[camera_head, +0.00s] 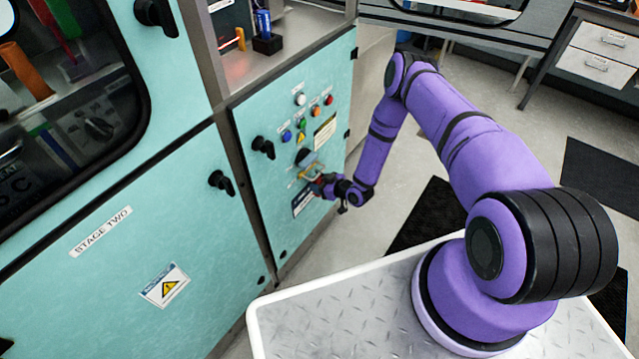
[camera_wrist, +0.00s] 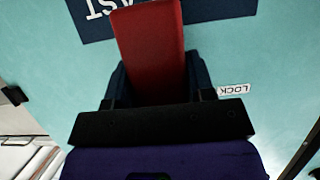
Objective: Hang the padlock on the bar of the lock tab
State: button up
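My gripper (camera_head: 326,186) is at the teal cabinet panel, low on its right side, just below a dark rotary handle (camera_head: 306,157). In the wrist view, a red block (camera_wrist: 152,45), which looks like the padlock's body, sits between the two dark fingers of my gripper (camera_wrist: 158,80). The fingers appear closed on its sides. The padlock's shackle is not visible. A small yellowish part (camera_head: 309,174) shows beside my gripper in the head view. It is too small to tell whether it is the lock tab's bar. I cannot tell whether the padlock touches the bar.
A white label reading LOCK (camera_wrist: 234,90) is on the panel beside the fingers. Coloured buttons (camera_head: 300,99) and a black door handle (camera_head: 263,147) are higher on the panel. The floor to the right has open room.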

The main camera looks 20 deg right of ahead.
jog(key=o, duration=0.5)
jog(key=shift+c, duration=0.2)
jog(key=v, duration=1)
jog(key=shift+s+d, duration=0.25)
jog(key=shift+s, duration=0.05)
